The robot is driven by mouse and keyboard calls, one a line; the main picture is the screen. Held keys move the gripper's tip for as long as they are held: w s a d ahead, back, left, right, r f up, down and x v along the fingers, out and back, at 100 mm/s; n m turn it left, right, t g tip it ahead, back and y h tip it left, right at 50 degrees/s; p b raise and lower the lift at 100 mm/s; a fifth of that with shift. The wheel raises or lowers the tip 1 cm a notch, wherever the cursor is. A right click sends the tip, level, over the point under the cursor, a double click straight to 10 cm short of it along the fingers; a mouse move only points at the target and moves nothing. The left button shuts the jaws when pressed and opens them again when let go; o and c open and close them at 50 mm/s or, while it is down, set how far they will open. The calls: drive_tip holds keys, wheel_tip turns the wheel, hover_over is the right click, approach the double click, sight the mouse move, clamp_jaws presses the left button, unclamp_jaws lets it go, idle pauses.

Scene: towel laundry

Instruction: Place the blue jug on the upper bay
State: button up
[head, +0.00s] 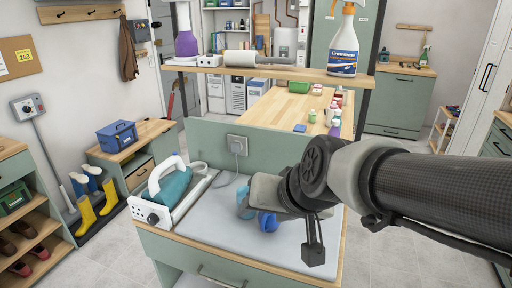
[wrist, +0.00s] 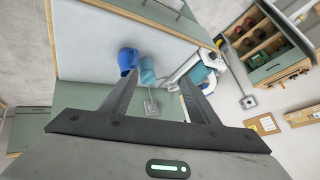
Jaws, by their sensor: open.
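The blue jug (head: 267,221) stands on the grey ironing surface (head: 210,220), partly hidden by my wrist in the head view. In the wrist view the blue jug (wrist: 127,60) is beyond the left fingertip, beside a teal vessel (wrist: 148,70). My gripper (wrist: 160,78) is open with nothing between its fingers. I cannot tell whether a finger touches the jug. A raised wooden shelf (head: 275,70) runs behind the worktop; whether it is the upper bay is not clear.
A teal iron (head: 172,186) stands left on the worktop. On the raised shelf are a white spray bottle (head: 344,45), a purple bottle (head: 186,35) and a white roll (head: 240,58). A green upright panel (head: 210,142) with a socket stands behind the worktop.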

drive_tip(key=w+a+f+m+b, duration=0.1)
drive_tip(key=w+a+f, duration=0.3)
drive_tip(key=a+f, duration=0.3)
drive_tip(key=m+t+h+b, duration=0.3)
drive_tip(key=t+h+b, duration=0.1)
drive_tip(key=t+h, duration=0.6)
approach(263, 225)
drive_tip(key=x, duration=0.9)
drive_tip(key=shift+x, duration=2.9)
drive_tip(key=shift+r, duration=0.15)
drive_tip(key=c, duration=1.3)
drive_tip(key=shift+r, duration=0.1)
